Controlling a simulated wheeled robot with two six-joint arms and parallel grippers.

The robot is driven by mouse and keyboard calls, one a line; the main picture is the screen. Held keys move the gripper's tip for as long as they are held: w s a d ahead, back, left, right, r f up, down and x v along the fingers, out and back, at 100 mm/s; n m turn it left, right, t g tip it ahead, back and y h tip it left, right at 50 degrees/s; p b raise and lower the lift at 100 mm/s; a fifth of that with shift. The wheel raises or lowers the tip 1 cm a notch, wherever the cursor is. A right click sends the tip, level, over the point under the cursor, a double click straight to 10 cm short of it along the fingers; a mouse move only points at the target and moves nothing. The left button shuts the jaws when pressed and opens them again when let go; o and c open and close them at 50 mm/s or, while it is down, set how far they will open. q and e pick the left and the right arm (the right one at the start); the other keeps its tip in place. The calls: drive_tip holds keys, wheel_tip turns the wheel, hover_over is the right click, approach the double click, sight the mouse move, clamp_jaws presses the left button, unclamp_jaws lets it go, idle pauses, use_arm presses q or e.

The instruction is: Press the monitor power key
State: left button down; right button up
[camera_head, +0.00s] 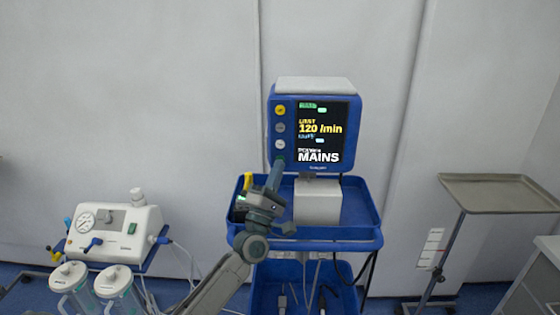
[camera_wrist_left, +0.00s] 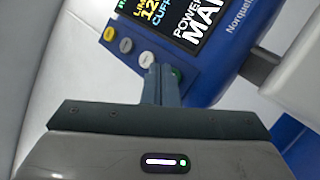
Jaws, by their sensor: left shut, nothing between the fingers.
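The blue monitor (camera_head: 316,168) stands on a blue cart, its screen (camera_head: 322,130) lit with "120 /min" and "MAINS". A column of round keys runs down its left side: yellow (camera_head: 280,110), grey (camera_head: 280,127), white (camera_head: 280,144), and a green key at the bottom. In the left wrist view the green key (camera_wrist_left: 177,74) shows partly behind my fingertips. My left gripper (camera_head: 279,163) is shut and empty, its tips at the lower end of the key column. In the left wrist view the gripper (camera_wrist_left: 161,68) overlaps the panel there; contact cannot be told. My right gripper is not in view.
A white suction unit (camera_head: 113,232) with jars stands at the left. A metal tray stand (camera_head: 498,193) stands at the right. The wall behind is plain.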

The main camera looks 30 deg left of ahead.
use_arm(q)
drive_tip(key=shift+w+a, duration=0.1)
idle(0.6)
drive_tip(key=shift+w+a, duration=0.15)
drive_tip(key=shift+w, duration=0.2)
idle(0.4)
drive_tip(key=shift+s+d, duration=0.25)
drive_tip(key=shift+s, duration=0.2)
drive_tip(key=shift+s, duration=0.1)
drive_tip(key=s+d, duration=0.1)
drive_tip(key=s+d+p, duration=0.1)
drive_tip(key=s, duration=0.1)
drive_tip(key=s+d, duration=0.1)
drive_tip(key=s, duration=0.1)
drive_tip(key=shift+p, duration=0.3)
